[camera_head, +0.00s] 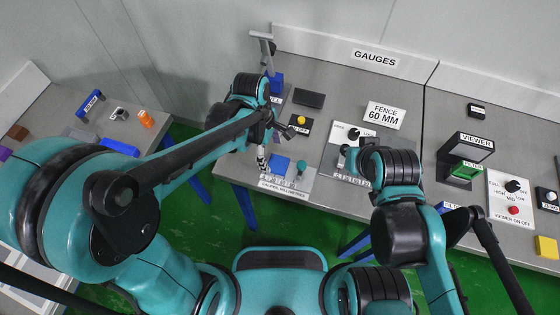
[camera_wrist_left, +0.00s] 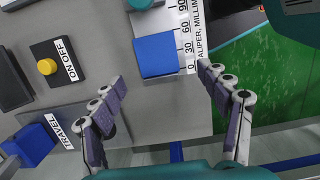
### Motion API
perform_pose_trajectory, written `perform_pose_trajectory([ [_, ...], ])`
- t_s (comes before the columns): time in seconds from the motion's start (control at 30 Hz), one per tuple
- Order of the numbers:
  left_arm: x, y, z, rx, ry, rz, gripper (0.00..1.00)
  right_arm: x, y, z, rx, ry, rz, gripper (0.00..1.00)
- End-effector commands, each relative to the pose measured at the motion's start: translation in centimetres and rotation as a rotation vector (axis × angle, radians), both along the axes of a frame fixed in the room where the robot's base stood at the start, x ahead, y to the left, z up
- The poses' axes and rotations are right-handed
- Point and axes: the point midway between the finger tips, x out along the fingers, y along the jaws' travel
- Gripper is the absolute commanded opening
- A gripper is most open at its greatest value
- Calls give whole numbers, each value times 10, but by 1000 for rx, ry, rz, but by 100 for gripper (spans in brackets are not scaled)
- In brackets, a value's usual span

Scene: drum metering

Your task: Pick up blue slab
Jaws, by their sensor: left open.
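A blue slab (camera_head: 281,162) lies on the caliper scale plate near the front edge of the gauges bench. It also shows in the left wrist view (camera_wrist_left: 156,56), beside the printed 0 to 90 scale. My left gripper (camera_head: 264,158) is open and empty in the left wrist view (camera_wrist_left: 160,80), its fingertips spread a little short of the slab and apart from it. My right gripper (camera_head: 344,157) is partly hidden by its own arm at a dial panel, so its fingers are unclear.
A teal knob (camera_head: 301,168) stands right of the slab. An on/off box with a yellow button (camera_head: 299,121) and a blue travel block (camera_head: 276,84) sit behind. The left table holds another flat blue piece (camera_head: 120,146) and an orange part (camera_head: 146,119). A viewer (camera_head: 466,150) stands at right.

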Motion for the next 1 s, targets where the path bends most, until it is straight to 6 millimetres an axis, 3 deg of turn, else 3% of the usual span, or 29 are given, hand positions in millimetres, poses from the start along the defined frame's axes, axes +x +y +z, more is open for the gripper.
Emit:
perform_pose_trajectory([
  [0.33, -3, -15, -46, 0, -1, -2, 76, 0, 0, -24, 0, 0, 0, 0],
  [0.6, -3, -16, -48, -1, -2, -2, 76, 0, 0, -23, 0, 0, 0, 0],
  [0.8, -3, -16, -48, -1, -2, -2, 23, 0, 0, -23, 0, 0, 0, 0],
  [1.0, -3, -16, -48, 0, -2, -2, 17, 0, 0, -24, 0, 0, 0, 0],
])
